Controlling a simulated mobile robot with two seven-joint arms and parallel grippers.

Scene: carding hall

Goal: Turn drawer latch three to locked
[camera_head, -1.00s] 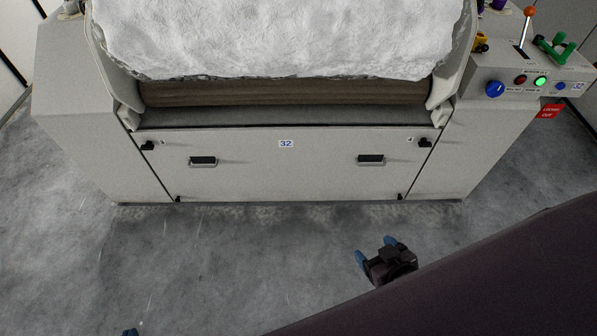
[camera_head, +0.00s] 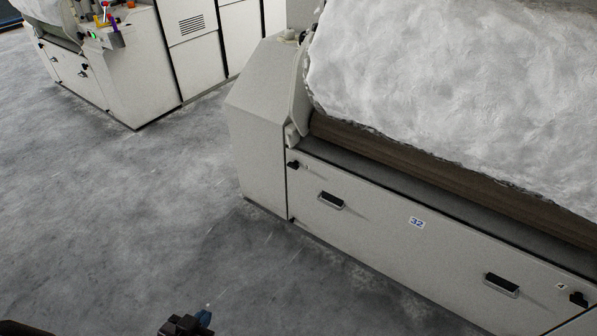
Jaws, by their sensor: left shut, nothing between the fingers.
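The machine's front drawer panel (camera_head: 400,252) carries a "32" label (camera_head: 416,223) and looks closed. A black latch (camera_head: 293,165) sits at its upper left corner; the number beside it is too small to read. Another black latch (camera_head: 579,299) sits at the right end beside a "4" label (camera_head: 561,287). No label reading three is legible, so I cannot tell which latch is number three or its setting. My left gripper (camera_head: 196,320) is at the bottom edge, partly cut off, shut and empty, over the floor and well apart from the panel. My right gripper is out of view.
Two recessed drawer handles, left (camera_head: 331,201) and right (camera_head: 501,285), are on the panel. White fibre (camera_head: 450,95) covers the roller (camera_head: 420,165) above. A second machine (camera_head: 120,70) stands at the back left. The grey floor (camera_head: 130,210) between is clear.

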